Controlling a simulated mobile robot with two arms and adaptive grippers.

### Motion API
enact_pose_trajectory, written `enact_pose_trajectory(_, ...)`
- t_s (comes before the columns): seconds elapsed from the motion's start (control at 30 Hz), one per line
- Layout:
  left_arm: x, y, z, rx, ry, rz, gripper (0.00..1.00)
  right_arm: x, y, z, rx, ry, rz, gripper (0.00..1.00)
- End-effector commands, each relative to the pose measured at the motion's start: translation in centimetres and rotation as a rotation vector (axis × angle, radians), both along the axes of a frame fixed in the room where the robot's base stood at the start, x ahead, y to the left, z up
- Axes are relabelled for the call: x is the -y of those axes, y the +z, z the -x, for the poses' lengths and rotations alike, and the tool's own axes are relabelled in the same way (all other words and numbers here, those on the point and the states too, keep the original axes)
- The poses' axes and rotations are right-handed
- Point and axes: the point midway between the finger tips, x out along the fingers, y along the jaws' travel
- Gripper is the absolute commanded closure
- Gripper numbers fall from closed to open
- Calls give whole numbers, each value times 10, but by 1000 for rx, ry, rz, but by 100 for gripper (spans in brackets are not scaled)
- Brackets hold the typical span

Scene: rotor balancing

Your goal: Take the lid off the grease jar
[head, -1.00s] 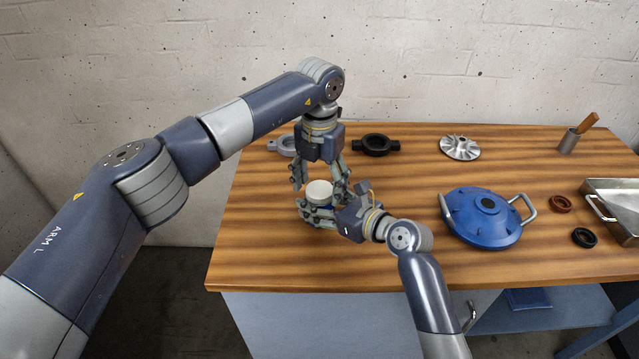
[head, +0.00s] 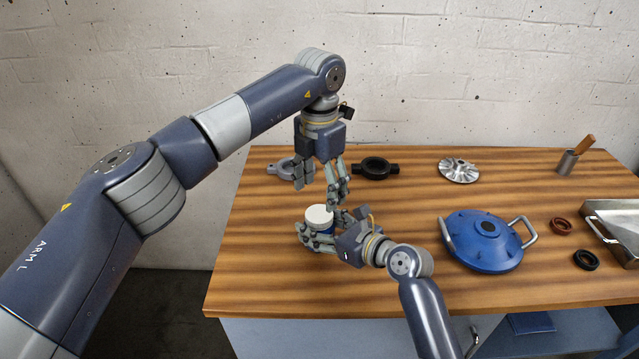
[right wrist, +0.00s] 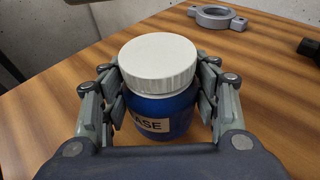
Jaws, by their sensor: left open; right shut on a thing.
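The grease jar (head: 325,228) stands on the wooden table at the front left of centre. In the right wrist view it is a blue jar (right wrist: 172,112) with a partly hidden label reading "ASE". Its white ribbed lid (right wrist: 158,62) sits on top; the lid also shows in the head view (head: 319,215). My right gripper (head: 318,238) is shut around the jar's blue body from the right, below the lid. My left gripper (head: 322,199) points down, open and empty, just above the lid and apart from it.
A grey ring clamp (head: 283,169) and a black ring clamp (head: 376,168) lie behind the grippers. A blue housing (head: 483,240) with handles stands to the right, then brown (head: 561,226) and black (head: 585,260) rings and a metal tray (head: 616,225). A silver impeller (head: 458,171) lies at the back.

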Motion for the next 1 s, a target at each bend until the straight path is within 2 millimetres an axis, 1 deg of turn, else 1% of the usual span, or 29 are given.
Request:
enact_pose_trajectory(0.03, -1, -10, 1, -4, 1, -1, 34, 0, -3, 1, -5, 3, 2, 100)
enact_pose_trajectory(0.2, -1, -37, 1, -3, 2, -1, 34, 0, -2, 1, -5, 3, 2, 100)
enact_pose_trajectory(0.4, -1, -57, 0, -2, 3, -1, 34, 0, -2, 1, -5, 3, 2, 100)
enact_pose_trajectory(0.53, -1, -62, 0, -1, 3, -2, 34, 0, -2, 1, -5, 2, 2, 100)
enact_pose_trajectory(0.77, -1, -62, 0, 0, 3, -1, 34, 0, -2, 1, -5, 2, 2, 100)
enact_pose_trajectory(0.8, -1, -62, 0, 0, 3, -1, 43, 0, -2, 1, -5, 2, 2, 100)
enact_pose_trajectory(0.87, -1, -62, 0, 0, 4, -1, 57, 0, -2, 1, -5, 2, 2, 100)
enact_pose_trajectory(0.9, -1, -62, 0, 0, 4, -1, 66, 0, -2, 1, -5, 2, 2, 100)
enact_pose_trajectory(0.97, -1, -62, 0, 0, 3, -1, 79, 0, -2, 1, -5, 2, 2, 100)
enact_pose_trajectory(1.0, -1, -62, 0, 0, 3, -1, 80, 0, -2, 1, -5, 2, 2, 100)
